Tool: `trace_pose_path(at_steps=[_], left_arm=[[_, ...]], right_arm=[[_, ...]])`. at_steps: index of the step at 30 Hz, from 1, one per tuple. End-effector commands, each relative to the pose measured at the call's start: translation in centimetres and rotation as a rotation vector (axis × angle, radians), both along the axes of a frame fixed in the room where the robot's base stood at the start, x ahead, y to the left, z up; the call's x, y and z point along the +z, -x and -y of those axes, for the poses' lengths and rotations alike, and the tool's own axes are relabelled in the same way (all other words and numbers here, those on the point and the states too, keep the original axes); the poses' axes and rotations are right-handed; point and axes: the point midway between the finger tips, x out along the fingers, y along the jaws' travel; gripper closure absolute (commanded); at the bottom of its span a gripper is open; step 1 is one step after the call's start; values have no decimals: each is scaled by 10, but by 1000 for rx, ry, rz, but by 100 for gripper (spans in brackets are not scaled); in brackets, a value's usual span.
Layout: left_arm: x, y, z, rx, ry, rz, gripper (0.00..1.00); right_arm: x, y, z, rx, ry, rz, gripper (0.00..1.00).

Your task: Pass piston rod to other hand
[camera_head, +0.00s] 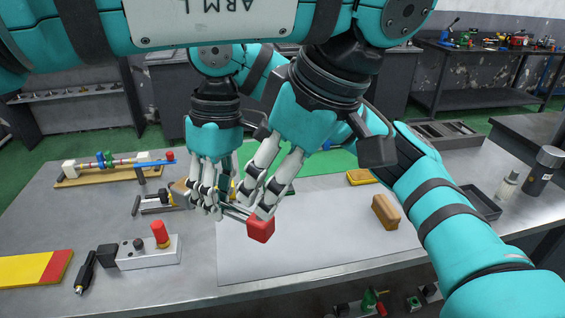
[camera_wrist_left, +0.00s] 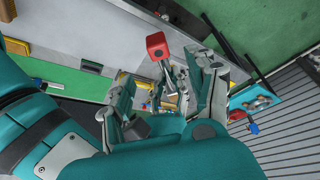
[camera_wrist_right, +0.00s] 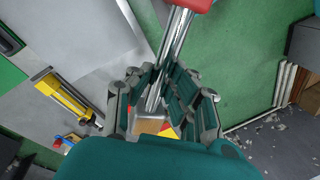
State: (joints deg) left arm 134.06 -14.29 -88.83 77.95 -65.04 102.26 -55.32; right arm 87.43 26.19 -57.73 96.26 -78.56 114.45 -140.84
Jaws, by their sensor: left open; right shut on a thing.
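The piston rod is a thin silver rod (camera_wrist_right: 171,52) with a red block (camera_head: 261,228) on its end. My right gripper (camera_head: 207,202), further left in the head view, is shut on the rod; the rod also runs between its fingers in the right wrist view (camera_wrist_right: 155,92). My left gripper (camera_head: 262,190) is open, with its fingers close to the rod just behind the red block. In the left wrist view the red block (camera_wrist_left: 157,46) and a short length of rod show between its spread fingers (camera_wrist_left: 168,82). The fingers hide part of the rod.
Below the grippers lies a pale mat (camera_head: 310,245) on the grey table. A brown block (camera_head: 385,211) and a yellow tray (camera_head: 361,177) are to the right. A fixture with a red knob (camera_head: 160,235), a black tool (camera_head: 86,272) and a cylinder assembly (camera_head: 115,168) are to the left.

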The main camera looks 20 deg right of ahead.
Motion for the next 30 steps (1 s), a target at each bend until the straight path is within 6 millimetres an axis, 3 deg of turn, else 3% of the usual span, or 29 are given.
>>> trace_pose_path(at_steps=[9, 15, 28, 30], left_arm=[[-57, -20, -14, 3, 1, -4, 42], [-81, -28, -19, 3, 2, -3, 42], [-90, -31, -21, 4, 4, -3, 42], [-90, -31, -21, 4, 4, -3, 50]], right_arm=[[0, 0, 0, 0, -1, 1, 100], [1, 0, 0, 0, -1, 1, 100], [0, 0, 0, 0, -1, 1, 100], [0, 0, 0, 0, -1, 1, 100]])
